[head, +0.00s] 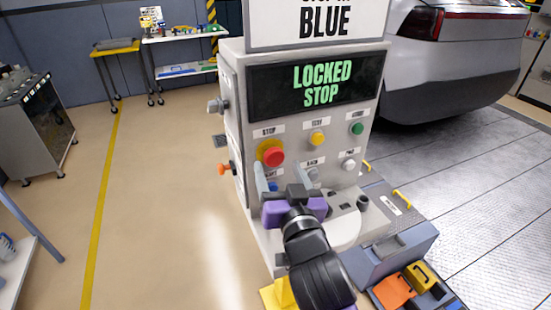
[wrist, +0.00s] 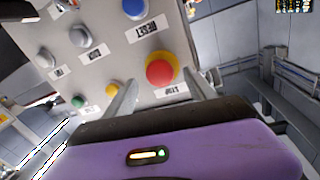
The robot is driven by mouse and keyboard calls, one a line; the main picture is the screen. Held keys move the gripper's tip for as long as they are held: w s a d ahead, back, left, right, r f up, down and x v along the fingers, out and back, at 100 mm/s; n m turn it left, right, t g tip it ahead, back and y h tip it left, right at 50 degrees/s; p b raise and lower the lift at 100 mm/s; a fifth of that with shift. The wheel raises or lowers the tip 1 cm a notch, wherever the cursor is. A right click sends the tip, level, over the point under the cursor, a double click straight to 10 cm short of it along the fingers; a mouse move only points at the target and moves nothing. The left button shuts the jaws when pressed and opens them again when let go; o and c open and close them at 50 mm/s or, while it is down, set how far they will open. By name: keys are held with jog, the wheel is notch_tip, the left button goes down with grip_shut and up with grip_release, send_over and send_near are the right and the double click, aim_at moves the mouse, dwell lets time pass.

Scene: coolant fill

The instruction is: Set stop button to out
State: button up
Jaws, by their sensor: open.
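The stop button (head: 271,154) is a red mushroom head on a yellow ring, on the front of the grey control cabinet (head: 235,95). Its label reads STOP. In the wrist view the stop button (wrist: 160,70) lies just beyond and between my fingertips. My gripper (head: 287,176) is open and empty, in front of the panel just below the button. Its fingers (wrist: 165,92) stand to either side of the button in the wrist view, and I cannot tell whether they touch it. The display (head: 318,84) reads LOCKED STOP in green.
Yellow (head: 317,138), green (head: 357,129) and white (head: 348,165) buttons sit close by on the panel. A blue reset button (wrist: 134,8) is beside the stop button. An orange knob (head: 224,169) juts from the cabinet's left side. A car (head: 450,60) stands behind right.

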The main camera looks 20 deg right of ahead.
aim_at(275, 161)
jog(key=shift+w+d+p, duration=0.15)
jog(key=shift+w, duration=0.7)
jog(key=shift+w+d+p, duration=0.1)
jog(key=shift+w+p, duration=0.05)
jog(key=shift+w, duration=0.65)
grip_shut()
